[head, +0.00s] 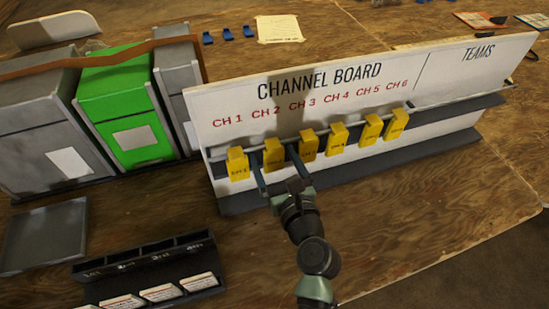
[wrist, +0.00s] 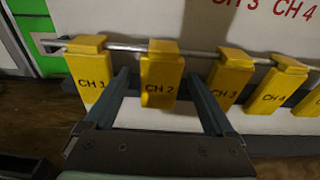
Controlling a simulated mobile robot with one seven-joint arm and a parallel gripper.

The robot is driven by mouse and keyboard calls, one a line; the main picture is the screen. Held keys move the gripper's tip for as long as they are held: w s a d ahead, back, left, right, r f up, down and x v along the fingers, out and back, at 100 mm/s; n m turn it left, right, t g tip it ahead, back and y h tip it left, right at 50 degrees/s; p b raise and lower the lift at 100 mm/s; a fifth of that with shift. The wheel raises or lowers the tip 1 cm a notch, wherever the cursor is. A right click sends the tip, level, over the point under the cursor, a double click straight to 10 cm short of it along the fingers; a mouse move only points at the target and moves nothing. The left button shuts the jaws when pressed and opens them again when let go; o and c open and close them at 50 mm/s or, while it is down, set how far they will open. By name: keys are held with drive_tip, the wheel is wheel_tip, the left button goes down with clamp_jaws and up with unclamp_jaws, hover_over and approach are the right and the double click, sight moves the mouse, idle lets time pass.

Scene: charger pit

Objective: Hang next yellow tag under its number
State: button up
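The white channel board (head: 440,75) stands on the wooden table, with red labels CH 1 to CH 6 above a thin metal rail. Several yellow tags hang in a row on the rail, one roughly below each red label. In the wrist view the CH 1 tag (wrist: 88,82), CH 2 tag (wrist: 161,85), CH 3 tag (wrist: 230,82) and CH 4 tag (wrist: 273,92) are readable. My gripper (head: 273,160) is open at the rail. Its fingers stand on either side of the CH 2 tag, with gaps showing in the wrist view.
Grey and green bins (head: 122,103) stand left of the board. A dark slotted holder (head: 145,250) with white cards sits at the front left, beside a grey tray (head: 45,237). Blue clips (head: 228,34) and a paper sheet (head: 278,29) lie behind. Bare table is at right.

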drive_tip(key=v, duration=1.3)
drive_tip(key=w+a+r+n+t+p, duration=0.1)
drive_tip(key=w+r+n+p, duration=0.15)
drive_tip(key=r+n, duration=0.6)
drive_tip(key=w+a+r+n+t+h+p, duration=0.1)
drive_tip(key=w+r+n+t, duration=0.3)
drive_tip(key=r, duration=0.8)
drive_tip(key=w+a+r+n+g+p, duration=0.1)
drive_tip(key=r+n, duration=0.6)
drive_tip(key=r, duration=0.3)
drive_tip(key=s+r+n+t+h+p, duration=0.1)
drive_tip(key=s+r+n+t, duration=0.1)
drive_tip(key=r, duration=0.7)
drive_tip(key=s+r+n+t+h+p, duration=0.1)
drive_tip(key=s+r+n+t, duration=0.2)
drive_tip(key=r+n, duration=0.3)
drive_tip(key=s+a+r+n+t+h+p, duration=0.1)
drive_tip(key=s+r+n, duration=0.4)
drive_tip(key=r, duration=0.7)
drive_tip(key=shift+r+t+h, duration=0.4)
drive_tip(key=shift+t+h, duration=0.2)
drive_tip(key=shift+t, duration=0.2)
